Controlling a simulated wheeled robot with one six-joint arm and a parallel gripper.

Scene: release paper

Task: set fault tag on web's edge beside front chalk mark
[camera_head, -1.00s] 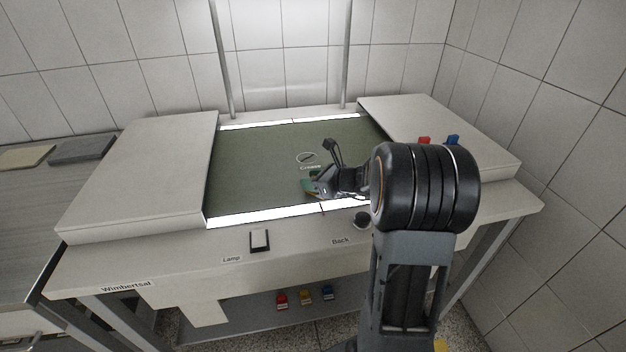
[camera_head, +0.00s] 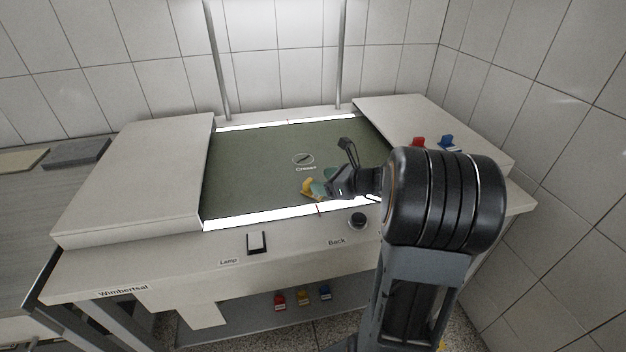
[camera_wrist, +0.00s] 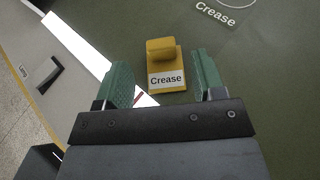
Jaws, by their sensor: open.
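The yellow fault tag (camera_head: 309,187), labelled "Crease", lies on the dark green web (camera_head: 250,165) close to its front edge. In the wrist view the tag (camera_wrist: 165,60) lies just ahead of the fingertips, its label end toward me and apart from both fingers. A short red front chalk mark (camera_head: 319,209) crosses the lit strip at the front edge; it also shows in the wrist view (camera_wrist: 138,97), left of the tag's near end. My gripper (camera_wrist: 160,80) has green fingers spread open and empty. In the head view my gripper (camera_head: 330,183) is right of the tag.
Red (camera_head: 417,143) and blue (camera_head: 448,142) tags stand on the right panel. A lamp switch (camera_head: 257,243) and a black knob (camera_head: 358,220) are on the front. Tile walls stand behind and right.

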